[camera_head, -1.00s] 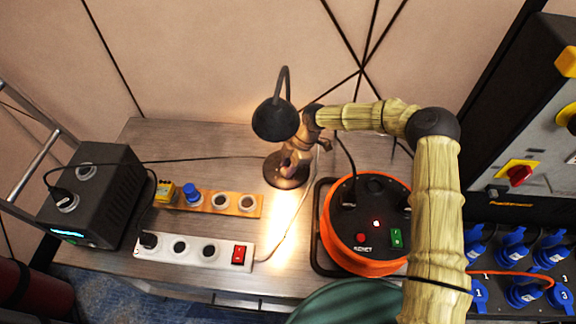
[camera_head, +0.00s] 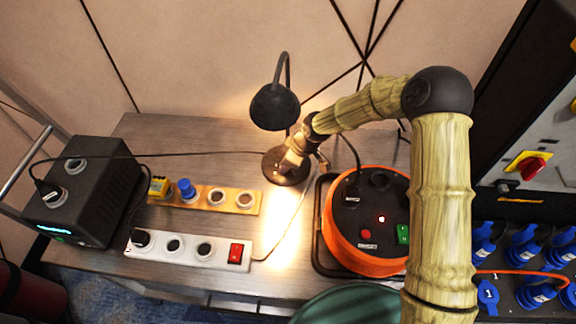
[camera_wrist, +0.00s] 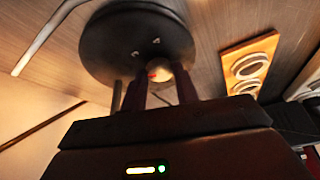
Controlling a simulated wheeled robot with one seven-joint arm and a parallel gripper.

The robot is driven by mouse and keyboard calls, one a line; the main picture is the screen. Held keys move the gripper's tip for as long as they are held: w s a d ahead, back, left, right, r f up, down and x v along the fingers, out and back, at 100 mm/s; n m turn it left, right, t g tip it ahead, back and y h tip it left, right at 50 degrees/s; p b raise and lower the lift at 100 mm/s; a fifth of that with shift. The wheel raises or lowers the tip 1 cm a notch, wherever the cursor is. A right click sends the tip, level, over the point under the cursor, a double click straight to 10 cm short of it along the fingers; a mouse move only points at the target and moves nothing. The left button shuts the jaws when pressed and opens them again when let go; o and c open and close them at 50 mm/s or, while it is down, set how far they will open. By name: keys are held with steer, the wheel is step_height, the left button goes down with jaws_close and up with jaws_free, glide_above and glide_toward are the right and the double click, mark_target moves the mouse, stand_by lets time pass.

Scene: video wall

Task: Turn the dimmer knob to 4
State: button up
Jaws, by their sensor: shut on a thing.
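The desk lamp (camera_head: 274,107) stands lit on the bench, with its dark round base (camera_head: 285,178) under my gripper. In the wrist view the lamp base (camera_wrist: 105,45) fills the upper middle. The dimmer knob (camera_wrist: 157,70) is a small pale round knob with a red mark, near the base's edge. A pale "4" is readable on the base just beyond it; another mark beside it is unclear. My gripper (camera_wrist: 161,82) is shut on the knob, one finger on each side. In the head view my gripper (camera_head: 293,158) hides the knob.
An orange cable reel (camera_head: 345,250) stands close to the right of the lamp. A wooden socket board (camera_head: 205,199) and a white power strip (camera_head: 190,247) lie to the left, a black power box (camera_head: 100,215) beyond them. Thin cables cross the bench around the lamp base.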

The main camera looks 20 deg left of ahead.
steer(key=m+t+b, duration=0.1)
steer(key=m+b, duration=0.2)
steer(key=shift+f+m, duration=0.1)
steer(key=shift+m, duration=0.2)
steer(key=shift+s+m+t+h+b, duration=0.15)
steer(key=shift+m+t+h+b, duration=0.15)
steer(key=shift+m+t+b, duration=0.8)
steer(key=shift+m+g, duration=0.3)
steer(key=shift+g, duration=0.1)
steer(key=o, duration=1)
steer(key=shift+p, duration=0.35)
